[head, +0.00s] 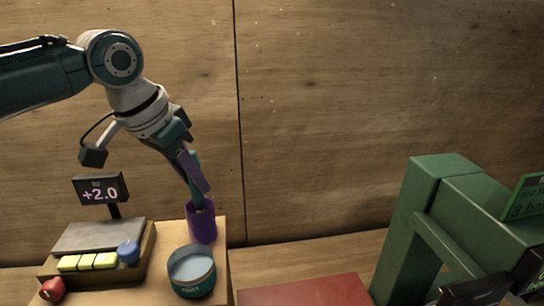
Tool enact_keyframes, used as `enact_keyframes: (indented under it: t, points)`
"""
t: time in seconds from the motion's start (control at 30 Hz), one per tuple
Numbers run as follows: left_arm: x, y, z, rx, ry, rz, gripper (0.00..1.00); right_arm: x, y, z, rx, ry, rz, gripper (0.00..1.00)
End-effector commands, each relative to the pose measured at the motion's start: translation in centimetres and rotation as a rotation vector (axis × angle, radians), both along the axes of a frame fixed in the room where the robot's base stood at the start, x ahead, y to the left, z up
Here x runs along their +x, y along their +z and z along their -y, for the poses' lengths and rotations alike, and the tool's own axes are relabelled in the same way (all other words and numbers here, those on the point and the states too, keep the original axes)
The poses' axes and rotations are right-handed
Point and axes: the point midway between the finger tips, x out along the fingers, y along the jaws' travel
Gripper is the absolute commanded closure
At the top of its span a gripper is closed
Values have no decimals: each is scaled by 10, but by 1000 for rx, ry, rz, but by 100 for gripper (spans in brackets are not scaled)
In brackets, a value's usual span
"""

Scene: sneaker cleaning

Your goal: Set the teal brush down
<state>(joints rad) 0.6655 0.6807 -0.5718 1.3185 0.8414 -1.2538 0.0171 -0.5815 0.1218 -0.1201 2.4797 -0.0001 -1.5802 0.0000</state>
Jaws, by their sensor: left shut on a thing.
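My left gripper (199,188) comes down from the upper left, with its fingers pointing down. It is shut on the teal brush (195,167), of which only a narrow teal strip shows between the fingers. The fingertips are just above the mouth of a purple cup (202,226). The brush's lower end is at or inside the cup's mouth; I cannot tell how deep. A small yellow bit shows at the cup's rim. My right gripper is not in view.
A round teal tin (191,287) stands in front of the cup. To the left is a box with yellow keys (88,262), a blue knob (128,252), a red knob (52,289) and a "+2.0" sign (101,189). A red surface (306,292) and a green frame (406,230) are at right.

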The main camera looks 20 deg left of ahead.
Motion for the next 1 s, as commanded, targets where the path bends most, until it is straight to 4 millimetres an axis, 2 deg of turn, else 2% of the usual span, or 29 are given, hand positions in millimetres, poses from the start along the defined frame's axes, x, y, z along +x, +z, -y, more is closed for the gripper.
enact_keyframes:
  t: [0.4,0.43,0.67,1.0]
  points:
    - [0,-7,0,0,0,1,100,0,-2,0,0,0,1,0]
    - [0,-6,0,0,0,1,70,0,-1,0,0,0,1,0]
    - [0,-6,0,0,0,1,44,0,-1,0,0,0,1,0]
    - [0,1,0,1,-1,2,42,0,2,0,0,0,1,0]
